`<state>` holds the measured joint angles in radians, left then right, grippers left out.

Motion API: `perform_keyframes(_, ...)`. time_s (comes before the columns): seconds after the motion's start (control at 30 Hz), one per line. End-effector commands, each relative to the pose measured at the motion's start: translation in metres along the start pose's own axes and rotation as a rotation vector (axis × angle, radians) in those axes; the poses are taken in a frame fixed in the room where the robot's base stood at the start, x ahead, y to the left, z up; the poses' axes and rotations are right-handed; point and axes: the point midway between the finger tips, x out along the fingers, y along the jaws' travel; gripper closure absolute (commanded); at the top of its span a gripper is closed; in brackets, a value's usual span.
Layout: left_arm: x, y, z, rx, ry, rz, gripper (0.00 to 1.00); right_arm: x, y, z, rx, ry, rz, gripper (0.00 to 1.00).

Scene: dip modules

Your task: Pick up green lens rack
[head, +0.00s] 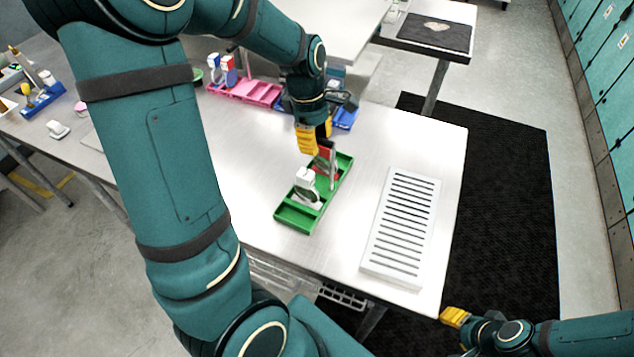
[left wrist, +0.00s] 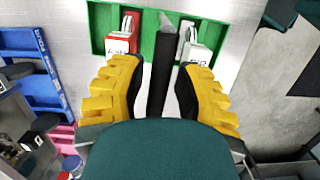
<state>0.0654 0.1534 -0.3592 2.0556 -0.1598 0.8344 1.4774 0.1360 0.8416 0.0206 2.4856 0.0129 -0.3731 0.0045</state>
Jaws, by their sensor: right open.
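The green lens rack (head: 290,217) lies on the metal table in the head view, holding a white module (head: 305,183) and a red one (head: 322,167) in its compartments. A thin upright handle rises from its middle. The rack also shows at the top of the left wrist view (left wrist: 158,45), with the red module (left wrist: 121,42) on the left and the white one (left wrist: 197,55) on the right. My left gripper (head: 316,141) is above the rack's far end. Its fingers stand apart with the dark handle (left wrist: 162,75) between them. My right gripper (head: 455,317) is open, beyond the table's front edge.
A white slotted tray (head: 401,230) lies right of the rack. A pink rack (head: 245,91) and a blue rack (head: 345,117) stand farther back. My left arm hides part of the table's left side. Bare table surrounds the green rack's near end.

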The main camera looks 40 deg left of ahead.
Motion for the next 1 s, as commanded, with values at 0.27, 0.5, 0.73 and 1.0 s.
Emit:
perform_keyframes(0.27,0.0,0.0,0.0,0.0,0.0,0.0,1.0,0.0,0.0,0.0,0.0,0.0,0.0,0.53)
perform_keyframes(0.5,-0.002,0.0,0.001,0.0,-0.001,0.001,1.0,0.0,0.0,0.0,0.0,0.0,0.0,0.53)
perform_keyframes(0.73,-0.029,0.001,0.005,0.002,-0.001,0.005,1.0,-0.006,-0.002,-0.001,0.0,0.0,-0.001,0.53)
perform_keyframes(1.0,-0.078,0.001,0.012,0.002,0.0,0.005,1.0,-0.015,-0.005,-0.002,0.0,0.0,-0.003,0.53)
